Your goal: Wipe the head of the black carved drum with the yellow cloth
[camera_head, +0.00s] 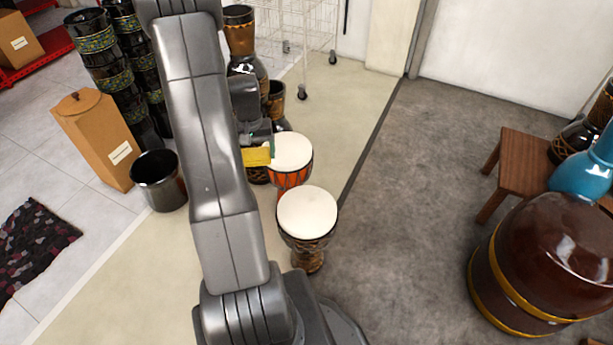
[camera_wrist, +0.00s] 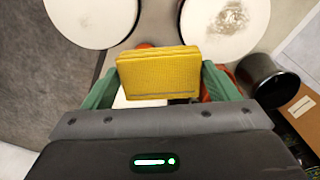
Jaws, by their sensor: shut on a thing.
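My gripper (camera_wrist: 160,88) is shut on the yellow cloth (camera_wrist: 157,72), a folded pad held between green fingers; the cloth also shows in the head view (camera_head: 256,157). In the wrist view, a pale drum head with a grey-brown smudge (camera_wrist: 225,25) lies beyond the cloth at the upper right, apart from it. Its body is hidden there, and my arm seems to cover this drum in the head view. A clean pale head (camera_wrist: 90,20) is at the upper left. I cannot tell for certain which drum is the black carved one.
An orange drum (camera_head: 291,155) stands beside the cloth, and a dark-and-brown drum (camera_head: 307,213) stands nearer. A dark metal bin (camera_head: 158,180) and a cardboard box (camera_head: 97,135) are at left. A big brown drum (camera_head: 545,260) and wooden stool (camera_head: 525,160) are at right. The grey floor between is clear.

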